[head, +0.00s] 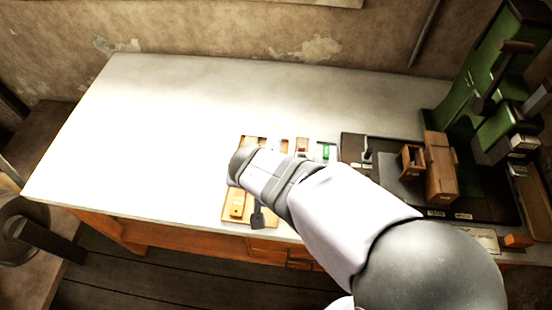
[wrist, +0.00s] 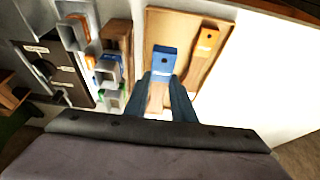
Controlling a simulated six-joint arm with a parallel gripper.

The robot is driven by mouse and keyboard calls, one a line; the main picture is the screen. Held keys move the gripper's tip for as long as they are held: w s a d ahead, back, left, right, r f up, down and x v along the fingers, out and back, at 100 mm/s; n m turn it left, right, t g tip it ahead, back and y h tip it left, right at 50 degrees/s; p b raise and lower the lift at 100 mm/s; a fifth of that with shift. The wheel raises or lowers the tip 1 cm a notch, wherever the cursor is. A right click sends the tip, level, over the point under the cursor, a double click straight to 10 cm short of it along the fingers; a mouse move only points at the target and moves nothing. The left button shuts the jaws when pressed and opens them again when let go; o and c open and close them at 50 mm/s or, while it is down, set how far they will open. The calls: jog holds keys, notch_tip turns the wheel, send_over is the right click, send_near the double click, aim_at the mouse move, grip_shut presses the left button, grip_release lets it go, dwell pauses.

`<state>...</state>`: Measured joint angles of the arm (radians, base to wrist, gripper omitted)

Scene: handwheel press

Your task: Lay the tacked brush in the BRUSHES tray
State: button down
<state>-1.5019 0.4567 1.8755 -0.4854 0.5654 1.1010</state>
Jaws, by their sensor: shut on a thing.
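My gripper (wrist: 167,92) is shut on a wooden brush with a blue end (wrist: 163,58), seen in the wrist view. The fingers lie on either side of its wooden part. The brush is over a tan wooden tray (wrist: 156,22); I cannot tell whether it touches the tray floor. A second brush with an orange end (wrist: 208,40) lies on the tray beside it, to the right. The tray's label cannot be read.
Beside the tray are several small holders with coloured parts, one green (head: 326,152). A dark mat (head: 350,180) carries a brown box (head: 440,170) and the green press (head: 480,75) at the right. The table's left side (head: 130,140) is bare. The front edge is close to the tray.

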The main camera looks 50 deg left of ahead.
jog(key=shift+s+d+f, duration=0.25)
jog(key=shift+s+f, duration=0.05)
jog(key=shift+s, duration=0.15)
jog(key=shift+f+b, duration=1)
jog(key=shift+f, duration=0.45)
jog(key=shift+b, duration=0.5)
jog(key=shift+f, duration=0.2)
jog(key=shift+f+b, duration=1.2)
jog(key=shift+b, duration=0.25)
dwell(0.4)
jog(key=c, duration=1.4)
grip_release()
jog(key=shift+d, duration=0.1)
